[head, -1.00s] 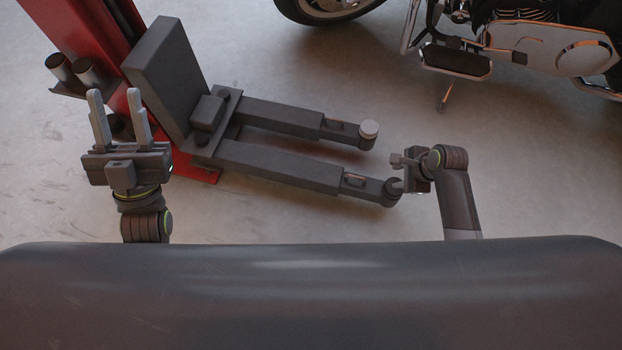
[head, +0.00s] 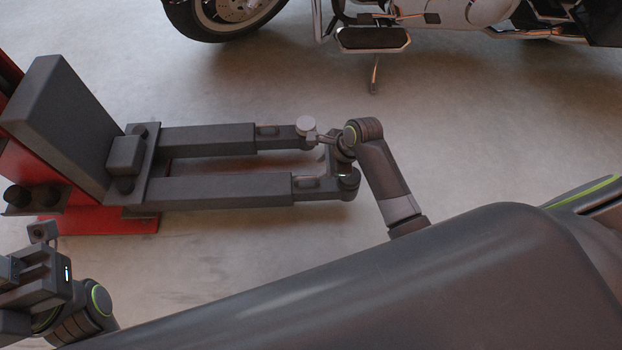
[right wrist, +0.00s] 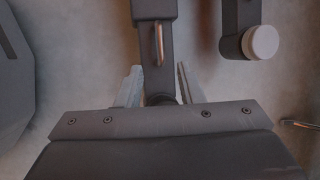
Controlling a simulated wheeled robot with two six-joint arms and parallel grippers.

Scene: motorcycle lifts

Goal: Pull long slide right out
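The motorcycle lift has two parallel dark arms with slides at their right ends. The near slide (head: 312,187) carries a small handle, which shows in the right wrist view (right wrist: 158,45). The far slide (head: 279,137) ends in a round light pad (head: 306,125), also at upper right in the right wrist view (right wrist: 262,42). My right gripper (right wrist: 158,82) is open, one finger on each side of the near slide's end, with visible gaps. The end is partly hidden behind the gripper body. My left gripper (head: 35,255) is at the lower left, away from the slides; its finger gap is unclear.
A dark box-shaped block (head: 58,125) stands by the red post (head: 45,160) at the left. A motorcycle (head: 440,20) stands at the back, its kickstand (head: 374,80) on the floor. Floor right of the slides is clear.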

